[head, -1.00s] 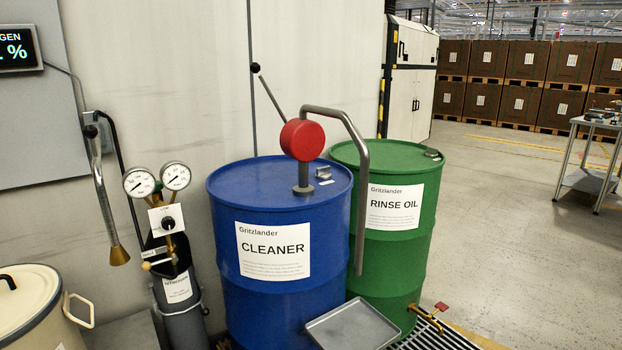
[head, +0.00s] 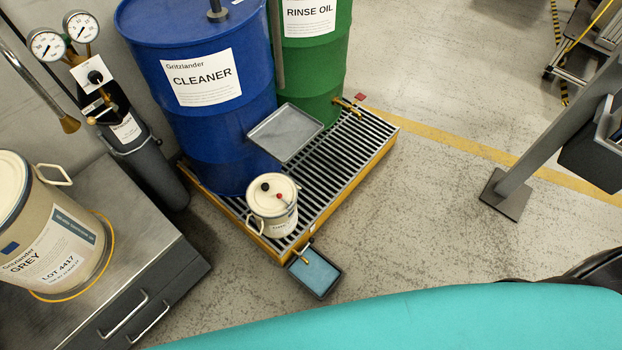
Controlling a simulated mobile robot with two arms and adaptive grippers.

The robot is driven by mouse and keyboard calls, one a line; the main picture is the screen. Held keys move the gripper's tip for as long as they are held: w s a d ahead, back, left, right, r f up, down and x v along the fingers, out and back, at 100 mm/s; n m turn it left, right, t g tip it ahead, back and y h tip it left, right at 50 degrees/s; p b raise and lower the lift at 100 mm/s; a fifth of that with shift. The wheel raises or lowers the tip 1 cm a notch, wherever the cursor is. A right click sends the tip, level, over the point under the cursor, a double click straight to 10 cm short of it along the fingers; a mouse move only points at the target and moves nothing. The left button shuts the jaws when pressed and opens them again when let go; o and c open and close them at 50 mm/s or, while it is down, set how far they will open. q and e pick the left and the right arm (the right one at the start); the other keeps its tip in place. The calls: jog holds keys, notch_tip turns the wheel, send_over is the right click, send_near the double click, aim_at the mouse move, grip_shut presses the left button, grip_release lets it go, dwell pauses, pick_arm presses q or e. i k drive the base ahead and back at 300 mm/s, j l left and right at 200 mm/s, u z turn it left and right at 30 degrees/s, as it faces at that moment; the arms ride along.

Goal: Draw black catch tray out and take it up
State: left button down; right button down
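The black catch tray (head: 304,285) is on the floor at the near corner of the yellow-edged spill pallet (head: 378,160). It is a small dark rectangular tray with a flat light-blue surface inside; I cannot tell whether that is liquid. Part of that end may lie under the pallet edge. Neither of my grippers shows.
The blue cleaner drum (head: 195,130), green rinse oil drum (head: 318,75), shallow grey tray (head: 285,132) and small cream can (head: 272,205) stand over the pallet. A grey drawer cabinet (head: 165,285) is at left. Floor right of the black tray is clear.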

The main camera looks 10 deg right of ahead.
aim_at(321, 275)
jog(key=k+z, duration=0.15)
jog(key=k, duration=0.4)
jog(key=k+l+z, duration=0.15)
jog(key=k, duration=0.35)
jog(key=i+l+u, duration=0.15)
jog(key=u, duration=0.25)
jog(key=i+l+u, duration=0.1)
jog(key=u, duration=0.3)
jog(key=i+l+u, duration=0.1)
jog(key=l+u, duration=0.25)
jog(key=i+l+u, duration=0.1)
jog(key=l, duration=0.55)
jog(key=i+l+u, duration=0.15)
jog(key=l, duration=0.5)
jog(key=i+l+u, duration=0.1)
jog(key=l, duration=0.55)
